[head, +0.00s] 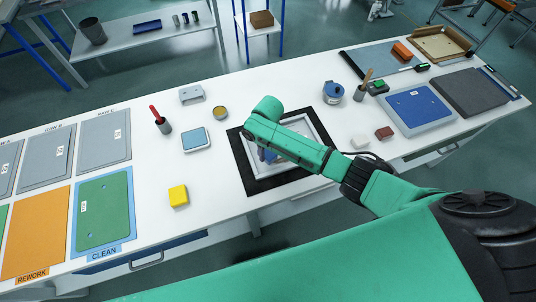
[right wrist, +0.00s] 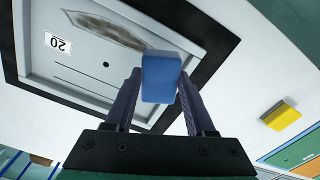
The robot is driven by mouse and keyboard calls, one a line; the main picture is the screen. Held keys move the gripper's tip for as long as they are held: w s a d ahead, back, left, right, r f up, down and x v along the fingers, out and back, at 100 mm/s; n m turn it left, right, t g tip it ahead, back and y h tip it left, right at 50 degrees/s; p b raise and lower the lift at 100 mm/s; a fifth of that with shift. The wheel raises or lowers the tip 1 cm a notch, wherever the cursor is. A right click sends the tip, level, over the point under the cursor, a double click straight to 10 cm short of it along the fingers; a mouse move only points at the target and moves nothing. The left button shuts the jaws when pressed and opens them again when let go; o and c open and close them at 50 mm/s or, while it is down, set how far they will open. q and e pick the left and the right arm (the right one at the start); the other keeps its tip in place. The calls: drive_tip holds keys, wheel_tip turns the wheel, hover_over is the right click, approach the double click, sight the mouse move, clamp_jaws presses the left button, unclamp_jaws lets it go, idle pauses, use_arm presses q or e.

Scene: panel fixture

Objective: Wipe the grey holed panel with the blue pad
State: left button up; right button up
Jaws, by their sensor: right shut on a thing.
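The grey holed panel (head: 314,132) lies in a black frame (head: 262,186) near the middle of the table, partly hidden by my right arm. In the right wrist view the panel (right wrist: 85,62) shows a white label reading 20, a slot line, a small dark hole and a brownish-grey smear (right wrist: 105,28). My right gripper (right wrist: 160,88) is shut on the blue pad (right wrist: 161,78), which sits between its two fingers. The pad overlaps the panel near the smear's end; I cannot tell whether it touches. My left gripper is out of view.
A yellow block (head: 178,196), a blue-topped square box (head: 196,140) and a cup with a red-handled tool (head: 162,125) stand left of the frame. A blue panel (head: 415,107) and small blocks lie right. Green panel (head: 104,212) lies on the CLEAN mat.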

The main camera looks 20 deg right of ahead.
sight(268, 152)
drive_tip(key=shift+r, duration=0.75)
drive_tip(key=shift+r, duration=1.5)
